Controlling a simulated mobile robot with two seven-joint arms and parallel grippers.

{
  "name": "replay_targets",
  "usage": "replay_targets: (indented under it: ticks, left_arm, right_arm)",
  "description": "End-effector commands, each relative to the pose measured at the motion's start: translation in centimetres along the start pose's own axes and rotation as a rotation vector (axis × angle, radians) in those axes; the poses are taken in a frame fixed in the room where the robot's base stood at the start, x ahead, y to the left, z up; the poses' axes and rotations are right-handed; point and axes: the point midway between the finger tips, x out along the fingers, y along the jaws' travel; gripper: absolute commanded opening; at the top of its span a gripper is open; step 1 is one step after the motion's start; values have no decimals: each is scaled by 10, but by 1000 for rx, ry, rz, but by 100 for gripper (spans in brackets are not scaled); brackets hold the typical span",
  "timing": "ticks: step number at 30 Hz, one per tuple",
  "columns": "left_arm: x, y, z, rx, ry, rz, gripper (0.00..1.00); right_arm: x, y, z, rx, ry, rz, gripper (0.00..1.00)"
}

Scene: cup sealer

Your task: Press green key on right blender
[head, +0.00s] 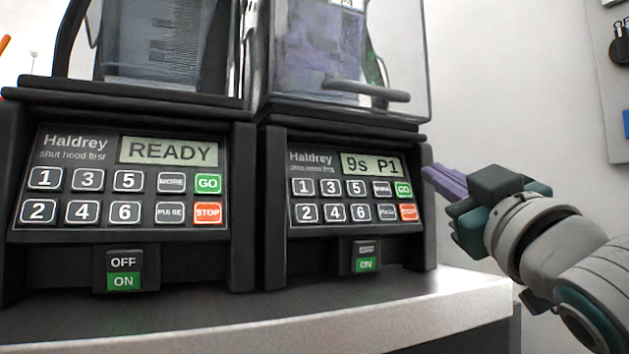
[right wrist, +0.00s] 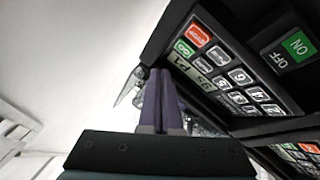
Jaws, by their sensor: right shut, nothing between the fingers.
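The right blender (head: 345,190) has a black base with a keypad, and its display (head: 371,165) reads "9s P1". Its green GO key (head: 403,189) is at the right of the keypad, above the orange STOP key (head: 408,212). The GO key also shows in the right wrist view (right wrist: 184,49). My right gripper (head: 428,172) is shut and empty, its purple fingers just right of the blender's right edge, near the height of the GO key. In the right wrist view the fingertips (right wrist: 160,74) are left of the keypad, apart from the GO key. My left gripper is not in view.
The left blender (head: 130,190) stands beside it, its display reading "READY". Both stand on a counter with a pale front edge (head: 400,315). A clear hood (head: 350,60) covers the right blender's jar. Right of the blenders is a bare white wall (head: 500,90).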

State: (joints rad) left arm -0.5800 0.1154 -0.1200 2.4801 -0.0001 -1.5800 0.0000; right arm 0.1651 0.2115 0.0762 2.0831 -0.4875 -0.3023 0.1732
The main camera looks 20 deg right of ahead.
Motion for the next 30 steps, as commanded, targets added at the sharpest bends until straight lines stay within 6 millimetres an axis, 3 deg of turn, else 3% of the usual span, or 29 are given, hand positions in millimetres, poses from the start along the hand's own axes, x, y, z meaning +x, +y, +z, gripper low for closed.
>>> replay_targets:
  ticks: [9,30]
  left_arm:
    - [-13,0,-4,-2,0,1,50]
    - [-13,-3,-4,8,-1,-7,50]
  right_arm:
    - [-15,12,-12,-1,0,0,0]
    - [-16,12,-12,0,-1,0,0]
